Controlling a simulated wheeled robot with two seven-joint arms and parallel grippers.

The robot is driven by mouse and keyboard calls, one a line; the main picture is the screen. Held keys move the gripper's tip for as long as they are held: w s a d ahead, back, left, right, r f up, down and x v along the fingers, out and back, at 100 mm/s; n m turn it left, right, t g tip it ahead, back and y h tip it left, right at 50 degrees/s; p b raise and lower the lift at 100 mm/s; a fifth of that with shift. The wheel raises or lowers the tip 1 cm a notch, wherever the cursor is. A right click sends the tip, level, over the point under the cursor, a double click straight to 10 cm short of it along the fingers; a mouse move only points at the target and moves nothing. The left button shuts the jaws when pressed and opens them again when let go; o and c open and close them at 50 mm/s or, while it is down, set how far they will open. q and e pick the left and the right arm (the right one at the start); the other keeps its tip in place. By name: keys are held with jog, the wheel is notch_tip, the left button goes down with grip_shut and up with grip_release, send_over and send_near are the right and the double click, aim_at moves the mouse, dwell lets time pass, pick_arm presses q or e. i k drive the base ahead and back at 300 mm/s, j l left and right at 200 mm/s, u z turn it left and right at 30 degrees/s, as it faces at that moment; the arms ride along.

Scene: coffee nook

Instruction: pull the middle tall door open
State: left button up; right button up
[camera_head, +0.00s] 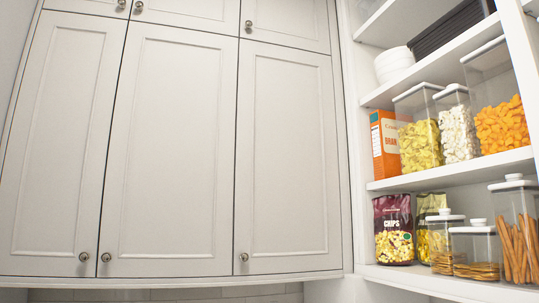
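The middle tall door (170,150) is a pale grey panelled cabinet door and it is closed. Its round metal knob (106,257) sits at its lower left corner. A left tall door (62,140) and a right tall door (290,160) flank it, both closed. The left door's knob (84,256) is close beside the middle door's knob. The right door's knob (244,257) is at its lower left. Neither of my grippers shows in the head view.
Smaller upper doors (190,12) with knobs run above the tall doors. Open white shelves (455,172) on the right hold a cereal box (384,145), chips bags (393,229), bowls (393,62) and several clear containers (458,130). The space before the doors looks clear.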

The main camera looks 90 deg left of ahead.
aim_at(167, 210)
jog(key=u, duration=3.5)
